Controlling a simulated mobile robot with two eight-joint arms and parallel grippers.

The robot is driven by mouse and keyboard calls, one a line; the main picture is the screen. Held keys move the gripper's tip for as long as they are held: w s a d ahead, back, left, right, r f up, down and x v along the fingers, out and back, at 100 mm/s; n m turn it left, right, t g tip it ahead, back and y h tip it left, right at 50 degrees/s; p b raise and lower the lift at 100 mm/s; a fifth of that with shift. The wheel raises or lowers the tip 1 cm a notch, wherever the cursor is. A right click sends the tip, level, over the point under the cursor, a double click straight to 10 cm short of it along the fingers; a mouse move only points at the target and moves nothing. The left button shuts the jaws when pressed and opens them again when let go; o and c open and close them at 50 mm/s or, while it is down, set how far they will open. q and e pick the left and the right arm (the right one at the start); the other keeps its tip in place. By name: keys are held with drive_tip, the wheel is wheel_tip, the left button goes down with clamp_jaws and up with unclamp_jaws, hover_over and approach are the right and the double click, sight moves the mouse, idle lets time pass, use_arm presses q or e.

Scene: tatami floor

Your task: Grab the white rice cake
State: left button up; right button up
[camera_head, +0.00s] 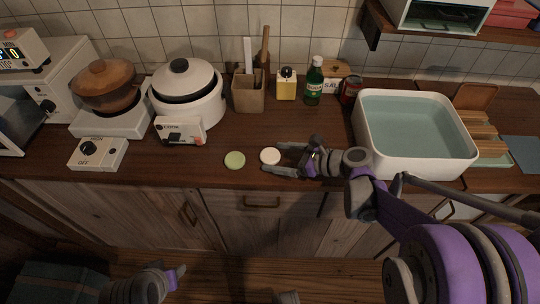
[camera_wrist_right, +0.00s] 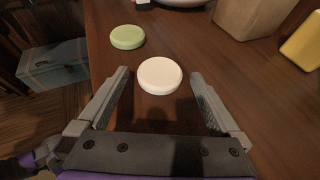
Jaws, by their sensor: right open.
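The white rice cake (camera_head: 270,156) is a small round disc lying flat on the wooden counter near its front edge. It also shows in the right wrist view (camera_wrist_right: 160,75), just ahead of and between the fingertips. My right gripper (camera_head: 272,158) is open and low over the counter, its two fingers on either side of the white cake. In the right wrist view my right gripper (camera_wrist_right: 158,80) holds nothing. A green rice cake (camera_head: 235,160) lies to the left of the white one. My left arm shows at the lower left, below the counter; its fingertips cannot be made out.
A rice cooker (camera_head: 187,94), a utensil holder (camera_head: 249,92), a yellow bottle (camera_head: 287,85) and a green bottle (camera_head: 314,82) stand behind. A white water basin (camera_head: 366,135) is at right. The counter around the cakes is clear.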

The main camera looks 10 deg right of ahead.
drive_tip(key=c, duration=1.3)
